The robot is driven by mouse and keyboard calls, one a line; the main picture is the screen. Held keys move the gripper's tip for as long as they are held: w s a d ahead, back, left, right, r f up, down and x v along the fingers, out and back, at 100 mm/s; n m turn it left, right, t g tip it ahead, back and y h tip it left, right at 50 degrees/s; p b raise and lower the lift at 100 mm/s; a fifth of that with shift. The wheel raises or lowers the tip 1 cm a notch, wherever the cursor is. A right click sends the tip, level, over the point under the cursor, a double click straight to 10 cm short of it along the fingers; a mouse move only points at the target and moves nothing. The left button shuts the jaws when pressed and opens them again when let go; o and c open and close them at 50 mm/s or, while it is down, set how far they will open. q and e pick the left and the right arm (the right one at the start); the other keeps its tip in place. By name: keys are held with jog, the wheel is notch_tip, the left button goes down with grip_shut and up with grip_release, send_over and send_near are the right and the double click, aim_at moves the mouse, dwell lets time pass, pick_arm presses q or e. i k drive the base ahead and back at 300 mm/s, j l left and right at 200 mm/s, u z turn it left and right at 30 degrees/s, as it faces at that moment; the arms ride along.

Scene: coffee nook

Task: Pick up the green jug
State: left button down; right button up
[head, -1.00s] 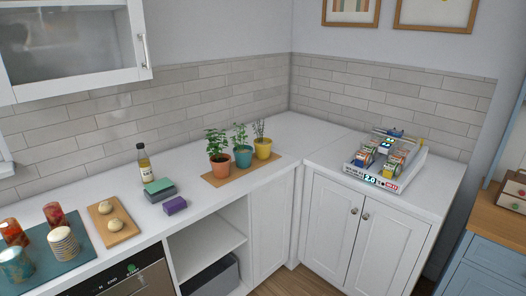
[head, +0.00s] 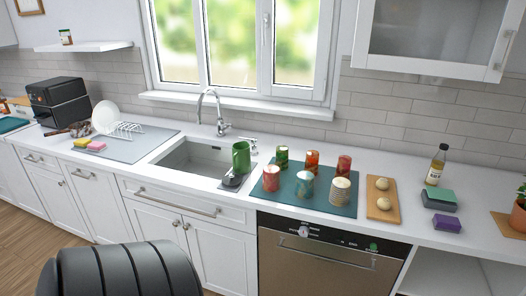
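The green jug (head: 241,157) stands upright at the right edge of the sink, beside a small dark object (head: 232,181). Its lower part is partly hidden by that dark object. Neither of my grippers shows in the head view. Only a dark rounded part of my own body shows at the bottom left.
The sink (head: 195,160) with its tall faucet (head: 214,112) lies left of the jug. A teal mat (head: 289,203) with several cups stands to the right, then a wooden board (head: 383,211). A dishwasher (head: 318,262) is below the mat.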

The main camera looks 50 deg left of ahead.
aim_at(242, 163)
jog(key=j+u, duration=0.1)
jog(key=u, duration=0.9)
jog(key=j+u, duration=0.15)
jog(key=u, duration=0.3)
jog(key=i+j+u, duration=0.2)
jog(key=i+j, duration=0.15)
jog(key=j, duration=0.2)
